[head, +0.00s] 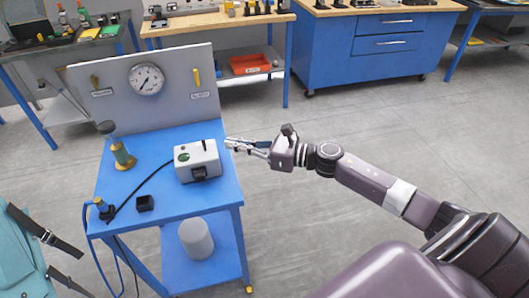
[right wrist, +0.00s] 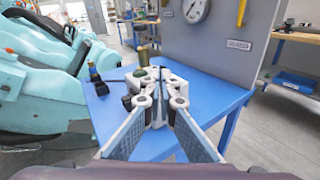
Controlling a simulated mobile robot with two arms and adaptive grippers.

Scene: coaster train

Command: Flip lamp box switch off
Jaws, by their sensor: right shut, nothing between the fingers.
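The lamp box (head: 197,163) is a pale box with a green lamp (head: 184,157) on its top, standing on the blue cart. A small dark upright piece (head: 204,144) shows at its top back edge, and a black part (head: 200,173) is on its front. I cannot tell the switch position. My right gripper (head: 232,144) is shut and empty, just right of the box near its back corner; contact is unclear. In the right wrist view the fingers (right wrist: 158,100) hide much of the box, and the green lamp (right wrist: 141,74) shows behind them. My left gripper is out of view.
The blue cart (head: 135,205) has a grey back panel with a gauge (head: 147,79) and yellow handles. Teal seats (right wrist: 35,70) stand left. The floor right of the cart is clear.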

